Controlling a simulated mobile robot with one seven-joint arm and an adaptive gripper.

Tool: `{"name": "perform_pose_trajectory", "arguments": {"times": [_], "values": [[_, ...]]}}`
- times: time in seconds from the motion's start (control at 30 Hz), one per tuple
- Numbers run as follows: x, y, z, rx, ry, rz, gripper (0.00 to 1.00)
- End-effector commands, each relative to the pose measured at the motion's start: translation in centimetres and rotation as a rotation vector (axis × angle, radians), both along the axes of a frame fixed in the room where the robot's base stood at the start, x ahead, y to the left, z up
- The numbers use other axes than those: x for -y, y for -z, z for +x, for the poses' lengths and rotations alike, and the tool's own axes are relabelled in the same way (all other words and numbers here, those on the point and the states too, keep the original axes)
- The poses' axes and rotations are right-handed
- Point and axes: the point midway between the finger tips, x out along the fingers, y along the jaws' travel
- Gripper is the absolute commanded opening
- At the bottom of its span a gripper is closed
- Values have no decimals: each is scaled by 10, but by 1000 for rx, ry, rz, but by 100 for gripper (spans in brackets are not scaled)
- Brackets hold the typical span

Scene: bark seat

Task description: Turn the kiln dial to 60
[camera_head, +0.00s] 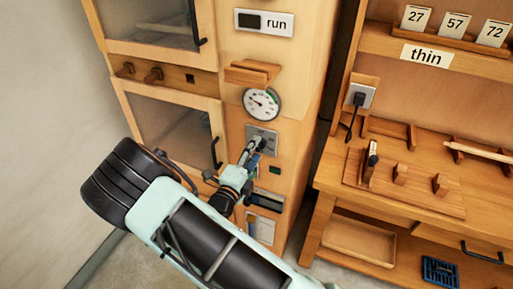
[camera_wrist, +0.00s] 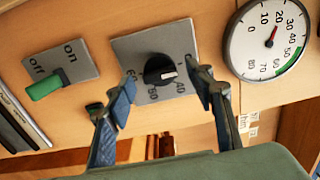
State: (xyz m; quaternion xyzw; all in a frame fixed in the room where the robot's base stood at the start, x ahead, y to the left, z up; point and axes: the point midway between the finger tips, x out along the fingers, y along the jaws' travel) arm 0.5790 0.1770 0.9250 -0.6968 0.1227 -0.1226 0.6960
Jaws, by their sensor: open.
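The kiln dial is a black round knob (camera_wrist: 158,70) with a white mark, on a grey plate (camera_wrist: 130,49) with printed numbers. In the wrist view the white mark points to the right, on the side near the 40; the exact setting is hard to read. My gripper (camera_wrist: 164,92) is open, one finger on each side of the knob. I cannot tell whether either finger touches it. In the head view my gripper (camera_head: 253,150) is at the grey plate (camera_head: 266,131) on the kiln front, and the knob is mostly hidden.
A round gauge (camera_wrist: 268,40) beside the dial has its red needle near 20 and a green band. A green on/off switch (camera_wrist: 45,85) is on the dial's other side. In the head view a wooden ledge (camera_head: 253,72) juts out above the gauge, and a workbench (camera_head: 420,190) stands right.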

Motion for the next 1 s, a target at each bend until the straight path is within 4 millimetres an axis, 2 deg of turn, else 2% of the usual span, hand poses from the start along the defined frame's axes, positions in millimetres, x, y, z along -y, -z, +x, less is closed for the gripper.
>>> {"name": "perform_pose_trajectory", "arguments": {"times": [0.2,0.47,0.83,1.0], "values": [[5,0,14,-1,0,1,49],[5,0,15,0,-1,1,49],[5,0,15,0,0,1,8],[5,0,15,2,0,7,7]]}}
